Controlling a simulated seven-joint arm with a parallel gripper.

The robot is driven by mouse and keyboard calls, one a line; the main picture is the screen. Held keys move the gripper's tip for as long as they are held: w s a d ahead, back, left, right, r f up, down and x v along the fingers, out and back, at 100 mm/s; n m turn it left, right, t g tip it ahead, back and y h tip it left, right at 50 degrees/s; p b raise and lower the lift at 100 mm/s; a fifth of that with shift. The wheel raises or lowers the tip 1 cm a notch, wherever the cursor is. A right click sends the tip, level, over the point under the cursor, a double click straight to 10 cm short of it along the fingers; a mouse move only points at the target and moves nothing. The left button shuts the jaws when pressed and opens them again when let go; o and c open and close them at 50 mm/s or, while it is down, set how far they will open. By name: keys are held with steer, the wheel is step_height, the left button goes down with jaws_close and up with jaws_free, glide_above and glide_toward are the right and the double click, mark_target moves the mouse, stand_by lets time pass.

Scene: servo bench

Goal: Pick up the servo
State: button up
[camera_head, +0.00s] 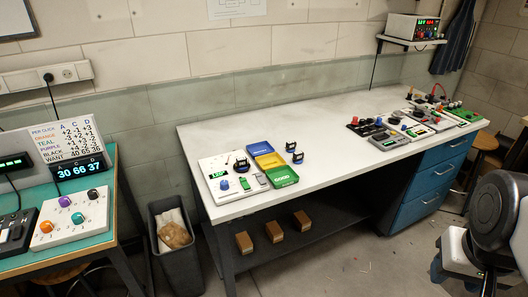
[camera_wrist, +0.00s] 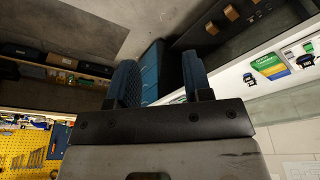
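Two small dark pieces that look like servos, a rear one (camera_head: 291,147) and a front one (camera_head: 298,158), stand on the white bench right of the trays.
Electronics boxes (camera_head: 388,141) fill the bench's right part; its middle is clear. A blue drawer unit (camera_head: 425,190) stands below. Cardboard blocks (camera_head: 274,231) lie on the lower shelf. A grey bin (camera_head: 178,262) and a teal-topped table (camera_head: 75,242) are at left.

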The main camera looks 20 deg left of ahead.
steer(key=shift+o, duration=0.2)
steer(key=w+a+r+m, duration=0.15)
steer(key=w+a, duration=0.25)
steer(key=w, duration=0.4)
steer(key=w+a+r+m, duration=0.1)
steer(key=w+a+r, duration=0.25)
steer(key=w, duration=0.35)
steer(key=m+g, duration=0.3)
steer(key=m, duration=0.4)
glide_above(243, 159)
step_height(243, 159, down, 18)
steer(key=shift+r, duration=0.1)
steer(key=shift+a+f, duration=0.25)
steer(key=shift+a, duration=0.25)
steer(key=shift+f, duration=0.1)
steer(key=shift+f, duration=1.25)
